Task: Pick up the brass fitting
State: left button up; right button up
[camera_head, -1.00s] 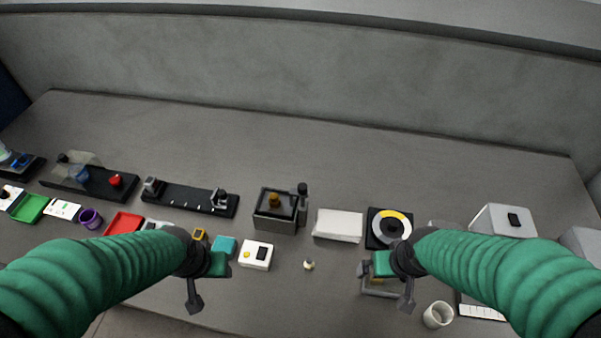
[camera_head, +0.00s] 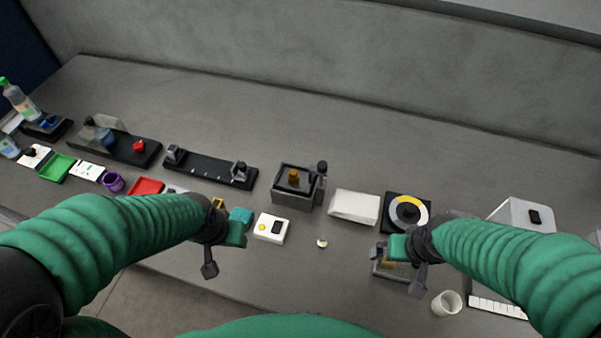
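A small brass-coloured piece (camera_head: 293,175) stands on top of the dark square box in the middle of the table. I cannot tell whether it is the brass fitting; a yellowish patch also shows in the grey tray (camera_head: 379,269) under my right gripper. My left gripper (camera_head: 222,255) hangs over the front of the table, left of the white device, apart from the dark box. My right gripper (camera_head: 408,268) is above the grey tray and hides part of it. The finger gaps of both grippers are not clear, and I see nothing held.
A white device (camera_head: 270,228), a small pale piece (camera_head: 321,243), a white block (camera_head: 354,207) and a round dial (camera_head: 408,212) lie nearby. A white cup (camera_head: 446,303) stands at the front right. Black fixtures (camera_head: 210,168) and coloured trays fill the left. The back of the table is clear.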

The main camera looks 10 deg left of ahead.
aim_at(293, 177)
jog(key=j+u, duration=0.3)
jog(key=j, duration=0.45)
jog(key=i+j+u, duration=0.15)
jog(key=j, duration=0.2)
jog(key=i+j+u, duration=0.15)
jog(key=i+j, duration=0.1)
jog(key=j, duration=0.05)
